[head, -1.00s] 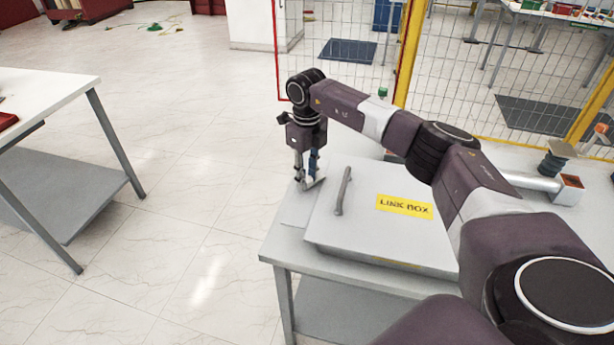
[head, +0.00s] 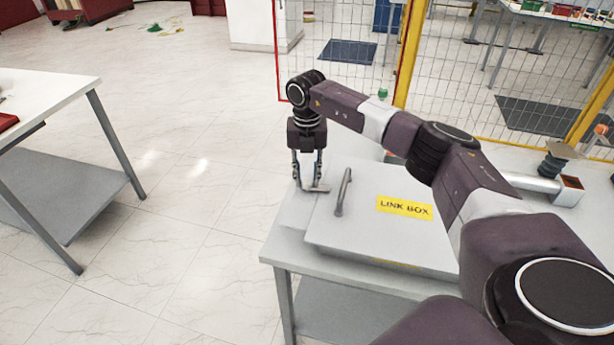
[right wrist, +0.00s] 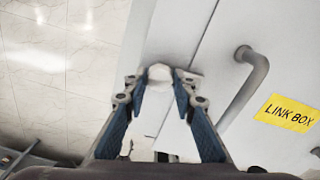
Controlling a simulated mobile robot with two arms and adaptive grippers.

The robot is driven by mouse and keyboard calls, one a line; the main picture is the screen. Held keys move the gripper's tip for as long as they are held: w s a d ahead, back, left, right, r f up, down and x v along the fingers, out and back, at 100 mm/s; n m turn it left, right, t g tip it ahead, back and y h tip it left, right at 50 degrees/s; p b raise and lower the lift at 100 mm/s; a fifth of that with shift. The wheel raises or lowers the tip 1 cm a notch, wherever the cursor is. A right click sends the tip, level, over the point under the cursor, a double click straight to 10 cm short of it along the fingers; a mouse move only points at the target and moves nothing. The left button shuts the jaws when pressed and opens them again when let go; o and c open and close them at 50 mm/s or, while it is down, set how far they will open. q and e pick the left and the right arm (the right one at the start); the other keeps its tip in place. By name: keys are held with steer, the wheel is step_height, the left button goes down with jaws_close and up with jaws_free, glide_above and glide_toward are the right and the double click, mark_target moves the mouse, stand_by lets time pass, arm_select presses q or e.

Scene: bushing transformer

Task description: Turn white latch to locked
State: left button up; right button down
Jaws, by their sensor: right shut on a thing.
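The white latch (right wrist: 160,73) sits beside the lid of the grey link box (head: 375,245). It also shows in the head view as a small light bar (head: 317,189) below my right gripper, pointing right toward the lid. My right gripper (head: 308,184) points straight down, with one finger on each side of the latch. In the right wrist view the fingertips of this gripper (right wrist: 160,84) are shut on the latch, and their blue pads show. The fingers hide part of the latch. My left gripper is in neither view.
A grey bar handle (head: 343,191) stands up from the lid, just right of the latch. A yellow LINK BOX label (head: 404,207) lies beyond it. The box stands on a grey table (head: 278,250). A wire fence (head: 480,80) is behind. Open floor lies left.

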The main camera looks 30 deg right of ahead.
mark_target(307, 180)
steer(key=shift+w+r+m, duration=0.1)
steer(key=shift+m, duration=0.4)
steer(key=c, duration=1.6)
jaws_free()
step_height(307, 180, up, 12)
